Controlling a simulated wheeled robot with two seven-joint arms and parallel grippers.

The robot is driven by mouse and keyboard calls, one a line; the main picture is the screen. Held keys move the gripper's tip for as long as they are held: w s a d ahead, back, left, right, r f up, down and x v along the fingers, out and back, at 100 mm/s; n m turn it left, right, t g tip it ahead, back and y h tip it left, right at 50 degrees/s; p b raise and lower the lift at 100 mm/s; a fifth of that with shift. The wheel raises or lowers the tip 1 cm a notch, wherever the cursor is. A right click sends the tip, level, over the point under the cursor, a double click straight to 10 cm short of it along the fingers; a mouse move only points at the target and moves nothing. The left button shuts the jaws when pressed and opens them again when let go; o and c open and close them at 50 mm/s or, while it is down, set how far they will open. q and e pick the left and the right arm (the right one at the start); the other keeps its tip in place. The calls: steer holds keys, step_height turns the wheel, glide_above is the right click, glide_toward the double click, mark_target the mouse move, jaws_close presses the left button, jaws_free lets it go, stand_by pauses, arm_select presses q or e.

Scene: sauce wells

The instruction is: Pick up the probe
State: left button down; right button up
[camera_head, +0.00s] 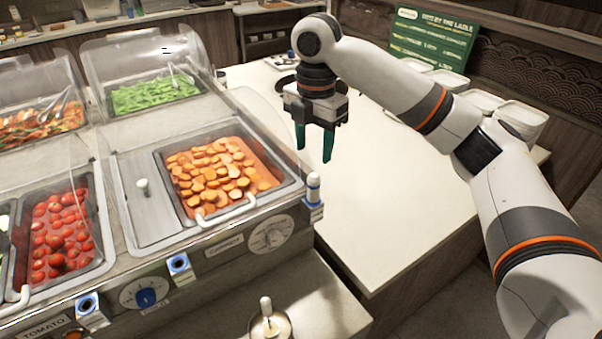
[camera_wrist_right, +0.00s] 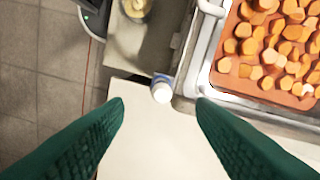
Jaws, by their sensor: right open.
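The probe (camera_head: 313,186) has a white, rounded handle with a blue band. It stands upright in a blue-and-white holder at the front right corner of the food warmer. The right wrist view shows the top of the probe (camera_wrist_right: 162,93) from above, between the fingertips in the picture. My right gripper (camera_head: 314,155) points down with its green fingers apart and empty. It appears above the probe, with a gap; the exact height is hard to tell. My left gripper is not in view.
The warmer's carrot well (camera_head: 298,188) is left of the probe. Two empty blue holders (camera_head: 179,264) (camera_head: 87,304) are on its front. A pot (camera_head: 285,327) with a white-tipped handle sits on the lower shelf. The white counter (camera_head: 400,215) is clear nearby; stacked containers (camera_head: 522,118) stand behind.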

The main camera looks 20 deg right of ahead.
mark_target(314, 186)
steer(key=shift+w+f, duration=0.25)
steer(key=shift+f, duration=0.4)
steer(key=f, duration=0.2)
steer(key=s+f+p, duration=0.1)
steer(key=f, duration=0.1)
steer(key=shift+f, duration=0.3)
steer(key=shift+w+d+f+p, duration=0.1)
steer(key=shift+w+f+p, duration=0.25)
steer(key=shift+f, duration=0.3)
steer(key=f, duration=0.1)
steer(key=f+p, duration=0.1)
steer(key=f, duration=0.1)
steer(key=shift+d+f, duration=0.2)
steer(key=shift+f, duration=0.5)
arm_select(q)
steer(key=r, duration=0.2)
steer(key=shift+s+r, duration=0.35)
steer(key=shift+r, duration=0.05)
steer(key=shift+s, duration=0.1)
arm_select(e)
steer(key=shift+c, duration=0.2)
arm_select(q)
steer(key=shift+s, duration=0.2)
arm_select(e)
steer(key=c, duration=1)
